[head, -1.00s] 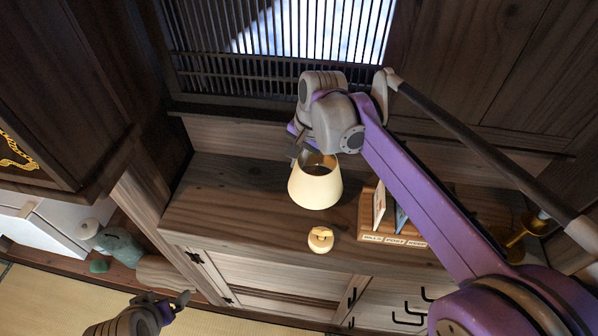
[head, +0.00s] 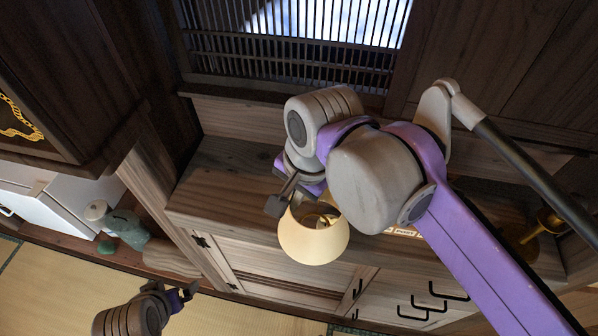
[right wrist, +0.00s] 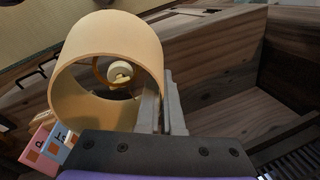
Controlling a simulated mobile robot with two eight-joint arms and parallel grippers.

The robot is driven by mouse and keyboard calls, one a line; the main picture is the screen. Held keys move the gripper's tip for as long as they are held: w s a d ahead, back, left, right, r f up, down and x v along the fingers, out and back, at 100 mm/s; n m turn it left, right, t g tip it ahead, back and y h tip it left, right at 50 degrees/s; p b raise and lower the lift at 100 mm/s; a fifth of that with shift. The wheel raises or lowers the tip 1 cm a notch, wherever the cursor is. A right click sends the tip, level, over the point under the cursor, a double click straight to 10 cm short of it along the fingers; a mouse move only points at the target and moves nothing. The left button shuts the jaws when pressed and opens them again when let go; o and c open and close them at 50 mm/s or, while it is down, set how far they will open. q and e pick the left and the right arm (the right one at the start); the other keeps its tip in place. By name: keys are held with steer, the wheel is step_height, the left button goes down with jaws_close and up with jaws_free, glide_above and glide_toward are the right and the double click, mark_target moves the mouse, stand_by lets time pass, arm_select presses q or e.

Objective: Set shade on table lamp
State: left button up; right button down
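The cream lamp shade (head: 312,243) is in the air over the cabinet's front edge in the head view. My right gripper (head: 283,197) is shut on its upper rim. In the right wrist view the shade (right wrist: 110,35) sits at the gripper's fingers (right wrist: 165,112), against one side of its wall. Through its open ends I see a small round cream part, apparently the lamp base (right wrist: 119,71), roughly in line with the opening. My left gripper (head: 181,292) is empty and looks open at lower left, far from the lamp.
The wooden cabinet (head: 225,205) has doors and black-handled drawers. A letter rack (head: 405,231) is mostly hidden behind my right arm; its cards (right wrist: 55,145) show in the wrist view. A brass object (head: 540,225) stands at right. A slatted window (head: 240,50) is behind.

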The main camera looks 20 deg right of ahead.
steer(key=shift+s+a, duration=0.45)
steer(key=shift+s, duration=0.25)
steer(key=shift+s+r, duration=0.1)
steer(key=shift+r, duration=0.1)
steer(key=shift+w+a+p+v, duration=0.15)
steer(key=shift+p+v, duration=0.3)
steer(key=shift+v, duration=0.3)
steer(key=shift+w+a+p+v, duration=0.15)
steer(key=shift+p+v, duration=0.35)
steer(key=shift+v, duration=0.25)
steer(key=shift+w+p+v, duration=0.15)
steer(key=shift+p+v, duration=0.3)
steer(key=shift+v, duration=0.3)
arm_select(q)
steer(key=w+r+p, duration=0.2)
steer(key=w+r, duration=0.1)
steer(key=r, duration=0.4)
steer(key=shift+w+t, duration=0.3)
arm_select(e)
steer(key=shift+w+r, duration=0.1)
steer(key=shift+r, duration=2.1)
arm_select(q)
steer(key=shift+s, duration=0.1)
